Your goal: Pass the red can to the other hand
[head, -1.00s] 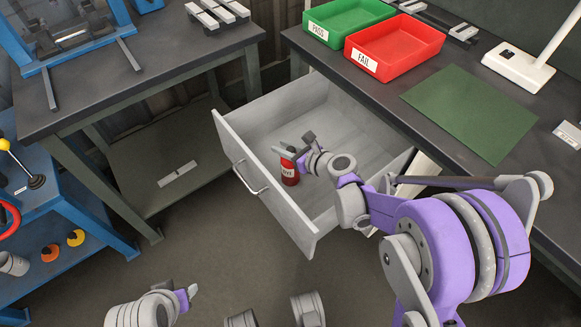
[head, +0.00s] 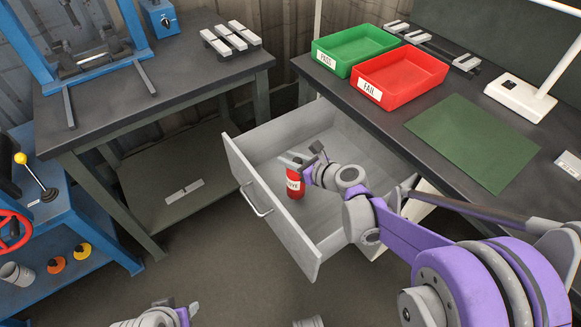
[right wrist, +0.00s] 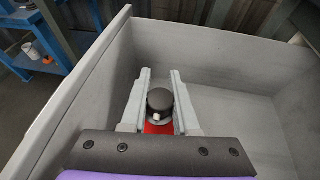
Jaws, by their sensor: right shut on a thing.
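The red can (head: 295,184) is upright inside the open grey drawer (head: 262,208), near its front panel. It has a white label and a dark cap, and I cannot tell whether its base touches the drawer floor. My right gripper (head: 291,161) is shut on the can's top. In the right wrist view its two fingers (right wrist: 159,101) stand on either side of the black cap (right wrist: 160,100), with some red (right wrist: 158,128) showing below. My left gripper (head: 190,311) shows only partly at the bottom edge, away from the drawer, and its jaws are unclear.
Drawer walls surround the can. The workbench above holds a green PASS tray (head: 322,58), a red FAIL tray (head: 369,90), a green mat (head: 470,140) and a white lamp base (head: 520,98). Another table (head: 100,128) stands at left.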

